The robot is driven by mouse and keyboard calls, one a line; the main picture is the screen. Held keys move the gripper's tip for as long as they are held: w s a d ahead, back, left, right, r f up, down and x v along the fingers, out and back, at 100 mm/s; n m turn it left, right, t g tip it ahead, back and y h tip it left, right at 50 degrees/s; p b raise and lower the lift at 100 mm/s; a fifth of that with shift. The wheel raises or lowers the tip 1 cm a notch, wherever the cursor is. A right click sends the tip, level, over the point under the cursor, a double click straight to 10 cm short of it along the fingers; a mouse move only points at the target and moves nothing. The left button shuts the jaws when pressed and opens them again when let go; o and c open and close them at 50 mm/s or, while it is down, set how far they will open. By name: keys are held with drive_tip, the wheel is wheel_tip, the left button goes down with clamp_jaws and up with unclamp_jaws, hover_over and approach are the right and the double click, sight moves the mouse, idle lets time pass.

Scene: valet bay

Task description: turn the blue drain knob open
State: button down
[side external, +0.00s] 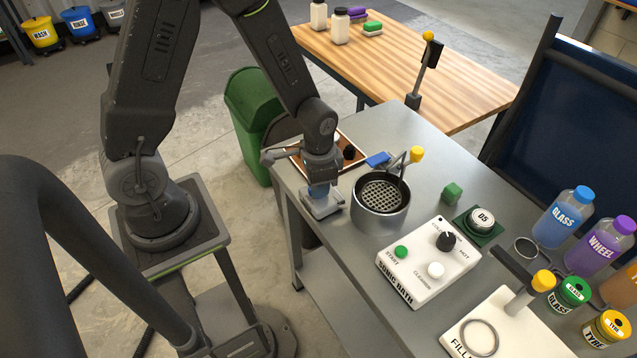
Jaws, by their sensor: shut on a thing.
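The blue drain knob (318,191) shows as a blue patch at the near left edge of the grey bench, above a pale grey base block (327,208). My gripper (319,182) points down over it and is shut on it. The fingers and wrist hide most of the knob, so which way it is turned cannot be told. A round metal basin (380,217) with a perforated grate stands just right of the knob base.
A white control panel (428,262) with a black dial, a green button and a white button lies in front. A yellow-tipped lever (416,154) rises by the basin. A blue block (378,160) and a shallow brown tray (345,139) lie behind. Bottles (563,218) stand right.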

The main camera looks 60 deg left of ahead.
drive_tip(key=m, duration=0.5)
drive_tip(key=shift+m, duration=0.3)
idle(0.4)
drive_tip(key=c, duration=1.1)
unclamp_jaws()
wheel_tip(320, 180, up, 14)
drive_tip(key=shift+f, duration=0.1)
